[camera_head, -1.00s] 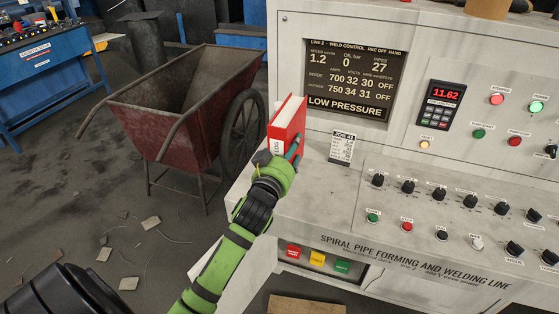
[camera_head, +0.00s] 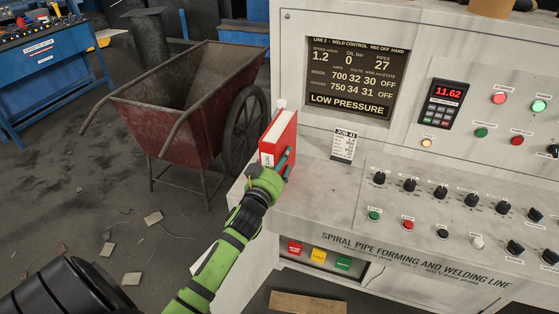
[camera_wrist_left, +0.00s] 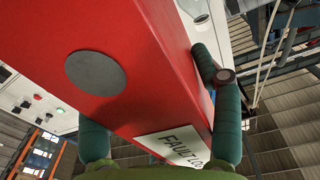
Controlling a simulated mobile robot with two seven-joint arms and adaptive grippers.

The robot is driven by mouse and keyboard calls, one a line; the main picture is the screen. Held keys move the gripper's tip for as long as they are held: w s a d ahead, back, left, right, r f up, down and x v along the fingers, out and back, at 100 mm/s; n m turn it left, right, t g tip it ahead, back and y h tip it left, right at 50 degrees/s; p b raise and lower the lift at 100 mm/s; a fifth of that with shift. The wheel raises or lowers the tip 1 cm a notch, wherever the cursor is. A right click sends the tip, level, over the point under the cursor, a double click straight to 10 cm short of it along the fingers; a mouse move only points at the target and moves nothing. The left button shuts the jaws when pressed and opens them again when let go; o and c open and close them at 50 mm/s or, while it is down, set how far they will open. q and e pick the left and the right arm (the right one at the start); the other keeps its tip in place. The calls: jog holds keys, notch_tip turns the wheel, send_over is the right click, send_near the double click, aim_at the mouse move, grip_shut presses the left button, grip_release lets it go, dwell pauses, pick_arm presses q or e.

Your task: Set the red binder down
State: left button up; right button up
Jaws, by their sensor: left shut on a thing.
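The red binder (camera_head: 280,138) stands upright at the left end of the control desk's top (camera_head: 300,200), its spine label facing me. In the left wrist view the binder (camera_wrist_left: 130,85) fills much of the picture, with a grey disc and a white label on its spine. My left gripper (camera_head: 283,165) is shut on the binder, one green finger on each side of it; the fingers also show in the left wrist view (camera_wrist_left: 160,125). The binder's lower edge is partly hidden by my gripper, so I cannot tell whether it touches the desk. My right gripper is not in view.
A white job card (camera_head: 343,145) stands on the desk right of the binder. Knobs and buttons (camera_head: 440,195) cover the sloped panel further right. A rusty wheelbarrow (camera_head: 180,110) stands on the floor to the left. The desk's left edge is close to the binder.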

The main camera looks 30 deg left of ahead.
pick_arm(q)
jog(key=o, duration=1.6)
jog(key=shift+o, duration=0.7)
